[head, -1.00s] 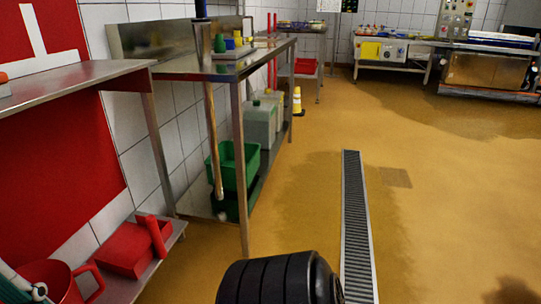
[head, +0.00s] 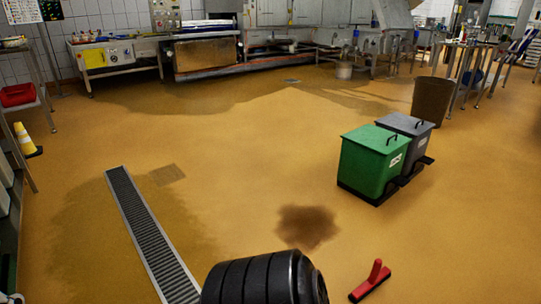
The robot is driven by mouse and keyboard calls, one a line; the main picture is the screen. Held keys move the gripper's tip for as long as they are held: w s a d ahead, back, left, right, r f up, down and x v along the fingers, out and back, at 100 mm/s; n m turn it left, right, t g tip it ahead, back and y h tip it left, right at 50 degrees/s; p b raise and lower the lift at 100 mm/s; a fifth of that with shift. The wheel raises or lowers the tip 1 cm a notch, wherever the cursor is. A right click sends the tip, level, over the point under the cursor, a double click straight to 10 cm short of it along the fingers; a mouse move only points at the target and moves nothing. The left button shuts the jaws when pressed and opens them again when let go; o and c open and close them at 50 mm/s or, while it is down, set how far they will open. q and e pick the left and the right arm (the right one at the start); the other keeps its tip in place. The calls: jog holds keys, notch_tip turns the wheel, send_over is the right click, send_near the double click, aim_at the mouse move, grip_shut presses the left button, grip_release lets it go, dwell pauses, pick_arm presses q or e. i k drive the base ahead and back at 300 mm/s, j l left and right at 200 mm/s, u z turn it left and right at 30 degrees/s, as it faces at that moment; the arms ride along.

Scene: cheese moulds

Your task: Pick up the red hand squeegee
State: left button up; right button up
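A red hand squeegee (head: 371,281) lies on the floor at the lower right of the head view. Its short handle points up and its wide head with a dark edge rests low on the floor. It is just to the right of a black rounded part of my own body at the bottom middle. Nothing is seen touching the squeegee. Neither of my grippers shows in this view.
A dark wet patch (head: 307,227) lies beyond the squeegee. A green bin (head: 368,165) and a grey bin (head: 408,126) stand further right. A drain grate (head: 150,235) runs along the left. A yellow cone (head: 25,141) stands far left. Open floor fills the middle.

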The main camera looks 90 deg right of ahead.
aim_at(374, 274)
jog(key=z, duration=3.75)
